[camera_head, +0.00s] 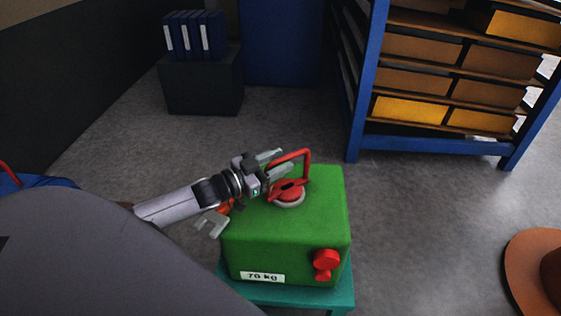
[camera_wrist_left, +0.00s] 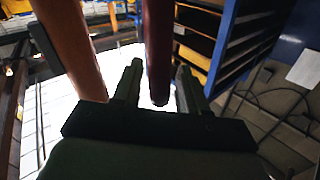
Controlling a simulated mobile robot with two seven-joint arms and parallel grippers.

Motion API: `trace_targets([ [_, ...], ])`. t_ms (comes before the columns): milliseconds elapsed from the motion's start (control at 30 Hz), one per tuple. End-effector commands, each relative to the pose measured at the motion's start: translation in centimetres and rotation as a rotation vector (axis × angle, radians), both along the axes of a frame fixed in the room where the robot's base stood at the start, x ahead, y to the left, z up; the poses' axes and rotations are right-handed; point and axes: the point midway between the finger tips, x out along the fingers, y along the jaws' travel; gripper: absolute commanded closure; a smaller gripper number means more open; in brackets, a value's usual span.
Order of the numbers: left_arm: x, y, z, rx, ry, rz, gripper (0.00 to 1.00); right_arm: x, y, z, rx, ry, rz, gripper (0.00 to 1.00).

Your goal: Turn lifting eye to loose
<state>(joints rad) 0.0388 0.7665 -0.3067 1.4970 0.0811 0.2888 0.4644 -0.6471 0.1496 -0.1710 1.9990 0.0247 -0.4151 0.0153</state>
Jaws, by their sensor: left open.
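The lifting eye (camera_head: 307,165) is a red bent bar standing up from a red hub with a pale ring beneath it, on top of a green block (camera_head: 325,220) labelled 70 kg. My left gripper (camera_head: 279,161) reaches in from the left at the eye, above the block's top. It is open. In the left wrist view the two dark fingers of the left gripper (camera_wrist_left: 158,88) stand apart, with a dark red bar of the lifting eye (camera_wrist_left: 158,45) between them. Contact with the bar cannot be told. My right gripper is not recognisable in either view.
A red knob (camera_head: 326,262) sticks out of the block's front. The block stands on a teal stand (camera_head: 300,295). A blue shelf rack (camera_head: 365,90) with bins is behind right, a dark cabinet (camera_head: 203,85) with binders behind left. A brown hat-like object (camera_head: 530,265) is at right.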

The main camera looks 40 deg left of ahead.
Motion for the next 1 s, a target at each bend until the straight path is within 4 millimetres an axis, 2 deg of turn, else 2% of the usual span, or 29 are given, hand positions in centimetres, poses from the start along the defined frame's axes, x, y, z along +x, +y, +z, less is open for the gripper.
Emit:
trace_targets([
  [133,0.73,-0.23,0.02,0.001,-0.001,0.001,0.58,0.00,0.09,-0.05,0.003,0.001,0.000,0.57],
  [467,0.87,-0.32,0.00,0.000,0.001,0.000,0.58,0.22,0.36,0.20,0.010,-0.006,-0.002,0.57],
  [567,0.86,-0.32,0.01,0.001,0.001,0.000,0.87,0.27,0.38,0.24,0.010,-0.007,-0.002,0.57],
  [600,0.87,-0.31,0.01,0.001,0.001,0.000,1.00,0.27,0.38,0.25,0.010,-0.007,-0.002,0.57],
  [1000,0.89,-0.24,0.08,0.002,-0.001,0.002,1.00,0.31,0.36,0.29,0.010,-0.008,-0.001,0.57],
])
